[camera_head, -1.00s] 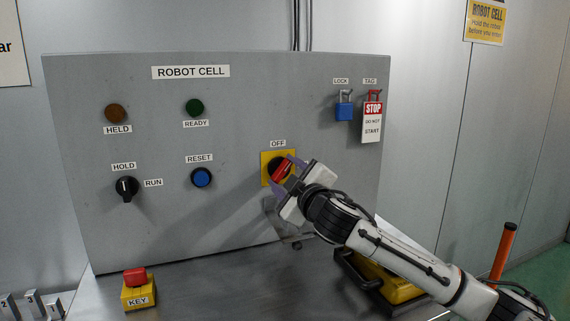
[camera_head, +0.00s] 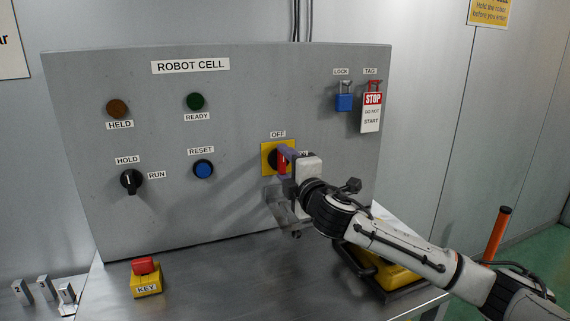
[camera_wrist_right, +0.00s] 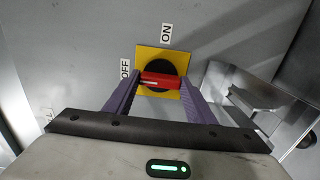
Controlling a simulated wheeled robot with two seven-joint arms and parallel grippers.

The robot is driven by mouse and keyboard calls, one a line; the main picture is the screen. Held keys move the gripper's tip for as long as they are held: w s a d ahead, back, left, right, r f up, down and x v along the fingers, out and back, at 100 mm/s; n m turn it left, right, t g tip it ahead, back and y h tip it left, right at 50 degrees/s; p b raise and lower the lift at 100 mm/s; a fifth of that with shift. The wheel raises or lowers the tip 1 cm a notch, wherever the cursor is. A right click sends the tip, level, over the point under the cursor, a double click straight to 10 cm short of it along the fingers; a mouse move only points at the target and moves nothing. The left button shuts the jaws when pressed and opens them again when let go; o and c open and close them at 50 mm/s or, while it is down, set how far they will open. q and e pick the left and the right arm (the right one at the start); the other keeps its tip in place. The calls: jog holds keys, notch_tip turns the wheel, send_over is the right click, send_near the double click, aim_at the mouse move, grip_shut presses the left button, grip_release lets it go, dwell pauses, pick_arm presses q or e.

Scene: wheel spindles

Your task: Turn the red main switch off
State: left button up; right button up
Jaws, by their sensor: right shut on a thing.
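The red main switch (camera_head: 282,162) is a red handle on a black round base over a yellow square plate, on the right part of the grey panel. The OFF label (camera_head: 278,134) is above it; the ON label (camera_wrist_right: 167,33) shows in the wrist view. The handle stands about upright, in line with OFF. My right gripper (camera_head: 286,165) is shut on the handle, partly hiding it. In the right wrist view its purple fingers (camera_wrist_right: 160,90) are at the two ends of the red handle (camera_wrist_right: 162,80). My left gripper is not in view.
A bracket (camera_head: 287,212) sits just below the switch. The panel holds a black HOLD/RUN knob (camera_head: 131,181), a blue reset button (camera_head: 203,169), a blue padlock (camera_head: 344,102) and a STOP tag (camera_head: 371,112).

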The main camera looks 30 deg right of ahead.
dwell(0.5)
jog(key=o, duration=1)
jog(key=shift+o, duration=0.2)
jog(key=b+v, duration=0.2)
jog(key=v, duration=0.8)
jog(key=shift+s, duration=0.15)
jog(key=shift+a, duration=0.1)
